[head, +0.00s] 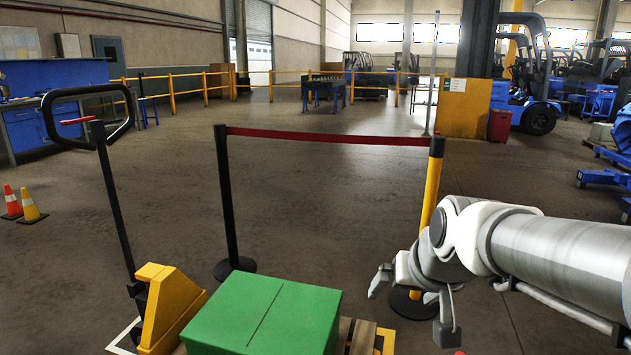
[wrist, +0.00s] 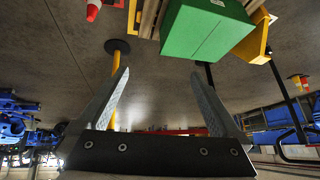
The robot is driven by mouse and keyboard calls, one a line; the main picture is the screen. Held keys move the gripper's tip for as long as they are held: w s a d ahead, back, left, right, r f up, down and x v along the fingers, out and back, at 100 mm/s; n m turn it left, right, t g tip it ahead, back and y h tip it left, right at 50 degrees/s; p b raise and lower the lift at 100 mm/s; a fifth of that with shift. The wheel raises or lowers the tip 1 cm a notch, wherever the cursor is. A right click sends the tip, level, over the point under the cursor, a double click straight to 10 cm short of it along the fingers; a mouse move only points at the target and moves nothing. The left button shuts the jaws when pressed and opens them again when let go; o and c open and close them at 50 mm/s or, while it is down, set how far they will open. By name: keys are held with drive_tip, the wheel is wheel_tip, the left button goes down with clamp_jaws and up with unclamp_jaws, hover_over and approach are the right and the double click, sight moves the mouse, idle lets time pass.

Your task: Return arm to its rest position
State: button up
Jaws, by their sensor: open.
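My arm reaches in from the right edge of the head view. My gripper (head: 404,290) is at its end, beside the yellow post and to the right of the green box (head: 265,318). In the wrist view my gripper (wrist: 160,74) shows two grey fingers spread wide with nothing between them. The wrist picture appears upside down, with the green box (wrist: 203,32) at the top, apart from the fingers.
The green box sits on a wooden pallet (head: 362,338) by a yellow pallet jack (head: 172,305). A red belt (head: 325,137) joins a black post (head: 226,195) and a yellow post (head: 431,185), close behind my gripper. Traffic cones (head: 29,206) stand left. Open floor lies beyond the belt.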

drive_tip(key=s+n+g+p, duration=0.1)
drive_tip(key=s+p, duration=0.1)
drive_tip(key=s, duration=1.3)
wheel_tip(320, 180, up, 28)
drive_tip(key=p, duration=2.6)
drive_tip(key=shift+f+h+p, duration=0.15)
drive_tip(key=shift+h+p, duration=0.15)
